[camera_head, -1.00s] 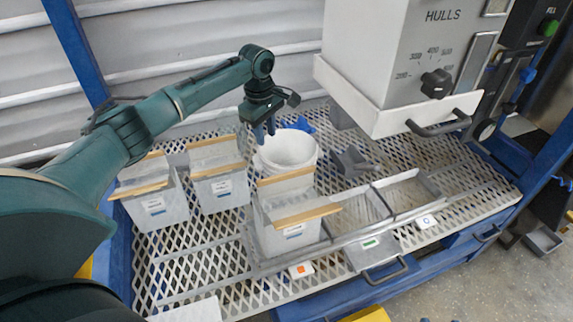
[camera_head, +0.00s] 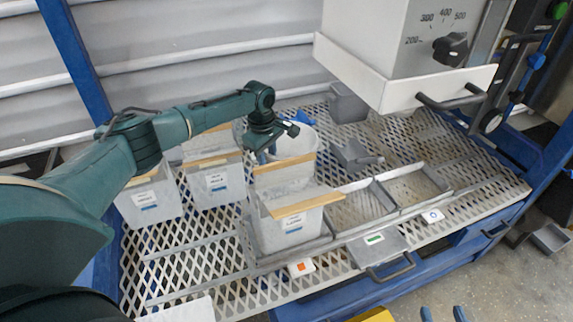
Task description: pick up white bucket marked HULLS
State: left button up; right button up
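The white bucket (camera_head: 297,142) stands upright on the perforated metal bench, behind a box with a tan-edged open top. That box hides its lower front, and no marking on it is visible. My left gripper (camera_head: 267,155) points down at the bucket's left rim. The label HULLS is not readable now on the hopper (camera_head: 395,45).
Tan-edged boxes stand left of the bucket (camera_head: 218,185) and in front of it (camera_head: 290,232). A grey scoop (camera_head: 355,156) and a grey container (camera_head: 347,104) are to its right. The hopper's white skirt overhangs the bench's back right. Shallow trays (camera_head: 412,188) lie at the front right.

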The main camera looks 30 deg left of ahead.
pick_arm(q)
jog(key=shift+w+f, duration=0.1)
jog(key=shift+f, duration=0.7)
jog(key=shift+c, duration=0.2)
grip_shut()
dwell(0.6)
